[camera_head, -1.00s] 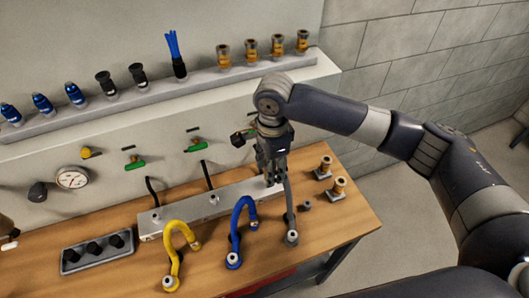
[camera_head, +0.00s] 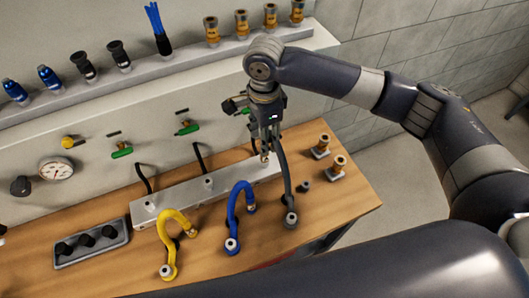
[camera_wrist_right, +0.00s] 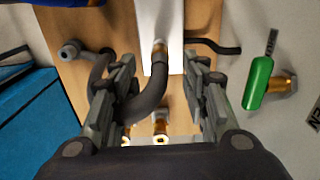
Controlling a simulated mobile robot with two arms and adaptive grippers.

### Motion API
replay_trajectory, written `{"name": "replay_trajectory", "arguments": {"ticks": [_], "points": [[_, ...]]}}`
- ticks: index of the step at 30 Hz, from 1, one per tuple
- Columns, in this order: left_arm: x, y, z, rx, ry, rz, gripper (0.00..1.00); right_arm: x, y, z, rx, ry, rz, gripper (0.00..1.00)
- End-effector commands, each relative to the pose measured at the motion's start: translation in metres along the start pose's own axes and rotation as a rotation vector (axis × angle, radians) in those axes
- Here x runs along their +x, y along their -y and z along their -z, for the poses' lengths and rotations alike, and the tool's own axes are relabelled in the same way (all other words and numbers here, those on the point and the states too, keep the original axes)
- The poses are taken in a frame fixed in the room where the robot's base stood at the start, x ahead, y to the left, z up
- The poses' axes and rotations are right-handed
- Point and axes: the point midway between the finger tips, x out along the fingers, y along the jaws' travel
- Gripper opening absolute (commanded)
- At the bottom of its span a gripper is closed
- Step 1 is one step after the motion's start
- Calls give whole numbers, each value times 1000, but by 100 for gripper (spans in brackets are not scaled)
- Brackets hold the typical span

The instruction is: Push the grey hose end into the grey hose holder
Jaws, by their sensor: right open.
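The grey hose (camera_head: 286,180) rises from its base fitting at the right of the bench and bends over at the top beside my right gripper (camera_head: 265,148). The right wrist view shows the grey hose (camera_wrist_right: 150,103) curving between the spread fingers of my right gripper (camera_wrist_right: 160,95), apart from the right finger. Its brass-coloured end (camera_wrist_right: 161,48) lies over the white holder strip (camera_wrist_right: 155,18). The holder strip (camera_head: 218,200) also shows in the head view. The grey holder itself is hidden by the hose end, so I cannot tell whether the end is seated. My left gripper is out of view.
A blue hose (camera_head: 234,210) and a yellow hose (camera_head: 165,240) stand to the left. Brass fittings (camera_head: 337,168) stand at the right. A green valve handle (camera_wrist_right: 258,83) is close beside the right gripper. A grey tray (camera_head: 92,259) lies at the bench's left.

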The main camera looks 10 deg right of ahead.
Motion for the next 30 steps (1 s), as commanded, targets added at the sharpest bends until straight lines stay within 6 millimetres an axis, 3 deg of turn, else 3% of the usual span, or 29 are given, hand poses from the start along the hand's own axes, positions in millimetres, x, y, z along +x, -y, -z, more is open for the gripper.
{"name": "replay_trajectory", "arguments": {"ticks": [4, 12, 14, 21, 30], "points": [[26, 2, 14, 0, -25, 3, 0, 20, 0, 0, 0, -1, 2, 42], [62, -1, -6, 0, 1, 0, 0, 47, 0, 0, 0, -2, 1, 42], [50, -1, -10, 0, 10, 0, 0, 50, -1, 0, 1, 1, -4, 42], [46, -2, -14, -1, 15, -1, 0, 74, 0, 0, 1, 1, -1, 42], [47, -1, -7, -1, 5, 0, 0, 78, 0, 0, 0, 0, 1, 42]]}}
